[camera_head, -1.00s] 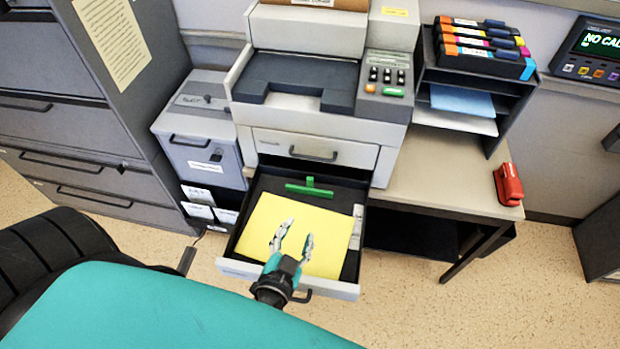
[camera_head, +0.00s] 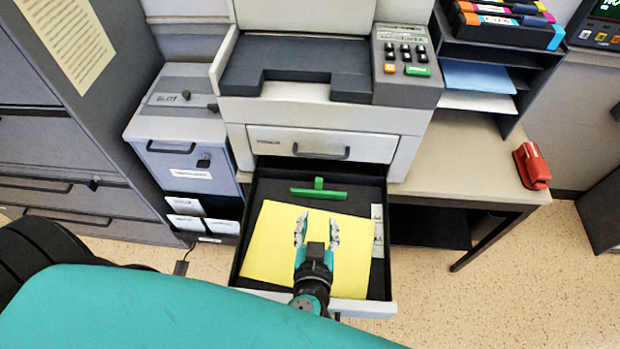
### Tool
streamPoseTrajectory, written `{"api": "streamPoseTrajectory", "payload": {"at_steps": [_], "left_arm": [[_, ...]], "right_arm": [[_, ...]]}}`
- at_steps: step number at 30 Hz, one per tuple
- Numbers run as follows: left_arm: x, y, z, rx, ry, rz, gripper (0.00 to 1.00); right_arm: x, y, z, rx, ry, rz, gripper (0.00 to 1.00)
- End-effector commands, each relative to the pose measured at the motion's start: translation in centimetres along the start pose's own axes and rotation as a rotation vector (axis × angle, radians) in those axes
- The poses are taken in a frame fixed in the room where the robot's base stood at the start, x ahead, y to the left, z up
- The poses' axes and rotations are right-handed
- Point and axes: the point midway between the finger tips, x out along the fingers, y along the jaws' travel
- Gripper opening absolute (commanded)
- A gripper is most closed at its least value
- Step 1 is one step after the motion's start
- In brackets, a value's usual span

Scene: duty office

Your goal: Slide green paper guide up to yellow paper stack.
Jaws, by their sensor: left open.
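The yellow paper stack (camera_head: 268,248) lies slightly turned in the open lower drawer (camera_head: 246,204) of the copier. The green paper guide (camera_head: 318,191) is a T-shaped piece behind the stack, toward the back of the drawer. A strip of dark drawer floor shows between the guide and the stack. My left gripper (camera_head: 317,222) is over the paper, fingers apart and pointing toward the guide, with nothing between them. It is short of the guide, and its height above the paper is hard to judge. My right gripper is not in view.
The copier (camera_head: 330,110) with a closed upper drawer (camera_head: 322,144) stands above the open drawer. A grey box (camera_head: 180,125) is at left. At right are a table (camera_head: 455,160), a red stapler (camera_head: 531,166) and a paper rack (camera_head: 490,75).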

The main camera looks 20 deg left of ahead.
Motion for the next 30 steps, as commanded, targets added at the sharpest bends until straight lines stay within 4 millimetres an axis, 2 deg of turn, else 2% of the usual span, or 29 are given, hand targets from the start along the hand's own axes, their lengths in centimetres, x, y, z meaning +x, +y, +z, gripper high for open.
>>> {"api": "streamPoseTrajectory", "payload": {"at_steps": [1, 3, 7, 10, 24, 30], "left_arm": [[0.4, 0.0, 1.0, -0.001, 0.000, 0.000, 0.42], [0.6, 0.0, 1.4, -0.001, 0.000, 0.000, 0.42], [1.2, 0.1, 1.3, 0.001, 0.002, 0.000, 0.42], [2.4, 0.0, 1.1, 0.002, 0.003, -0.001, 0.42], [12.5, -0.1, 1.0, 0.003, 0.001, -0.002, 0.42], [16.0, 0.0, 1.2, 0.003, 0.000, -0.001, 0.42]], "right_arm": [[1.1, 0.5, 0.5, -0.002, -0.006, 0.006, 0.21], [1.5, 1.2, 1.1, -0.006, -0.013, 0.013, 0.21], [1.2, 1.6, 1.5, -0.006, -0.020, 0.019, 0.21], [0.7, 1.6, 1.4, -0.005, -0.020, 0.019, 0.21], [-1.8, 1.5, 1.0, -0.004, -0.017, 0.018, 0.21], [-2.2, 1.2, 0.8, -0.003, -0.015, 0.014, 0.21]]}}
